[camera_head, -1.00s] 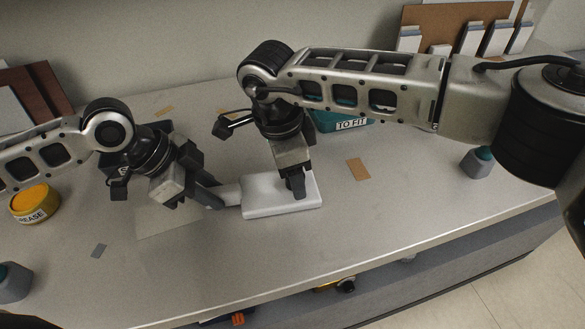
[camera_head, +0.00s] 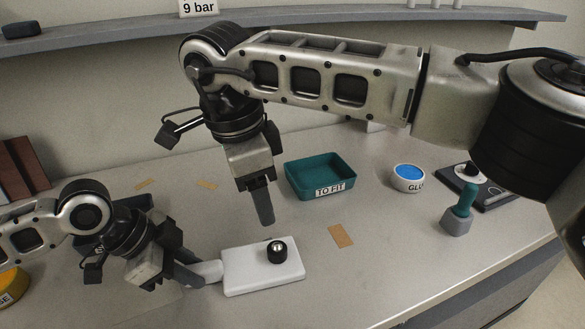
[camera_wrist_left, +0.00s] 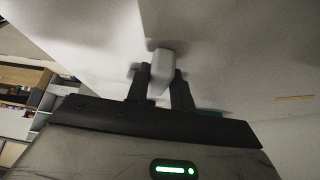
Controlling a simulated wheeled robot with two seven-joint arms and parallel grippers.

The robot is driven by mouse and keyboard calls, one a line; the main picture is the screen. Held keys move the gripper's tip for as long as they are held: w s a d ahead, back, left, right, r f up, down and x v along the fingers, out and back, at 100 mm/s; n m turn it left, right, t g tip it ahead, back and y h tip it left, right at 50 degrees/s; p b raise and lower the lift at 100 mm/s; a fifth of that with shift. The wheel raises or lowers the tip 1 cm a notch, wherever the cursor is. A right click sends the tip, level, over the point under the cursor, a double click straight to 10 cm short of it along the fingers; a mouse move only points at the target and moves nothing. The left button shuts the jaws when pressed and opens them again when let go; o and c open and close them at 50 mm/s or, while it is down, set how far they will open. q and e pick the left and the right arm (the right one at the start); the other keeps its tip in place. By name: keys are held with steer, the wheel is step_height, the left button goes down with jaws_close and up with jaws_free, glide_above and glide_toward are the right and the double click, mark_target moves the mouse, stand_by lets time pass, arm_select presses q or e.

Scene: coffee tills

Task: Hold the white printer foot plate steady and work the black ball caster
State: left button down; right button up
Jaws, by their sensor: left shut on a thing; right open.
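The white printer foot plate (camera_head: 245,277) lies flat on the counter in the head view. The black ball caster (camera_head: 277,252), with a shiny ball on top, sits upright on the plate's right half. My left gripper (camera_head: 205,279) is shut on the plate's narrow white end at its left side. The left wrist view shows that end (camera_wrist_left: 162,66) between the two dark fingers (camera_wrist_left: 160,85). My right gripper (camera_head: 263,216) hangs above and behind the plate, pointing down, apart from the caster and empty. Its fingers overlap in the head view.
A teal tray labelled "TO FIT" (camera_head: 305,194) stands behind the plate. A tan patch (camera_head: 341,236) lies to the right. A blue-topped glue tub (camera_head: 407,184) and a teal-handled tool (camera_head: 459,216) stand further right. A yellow tub (camera_head: 14,283) is at far left.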

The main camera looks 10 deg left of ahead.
arm_select(q)
steer(key=c, duration=1.1)
jaws_free()
steer(key=shift+r, duration=0.1)
steer(key=v, duration=1.2)
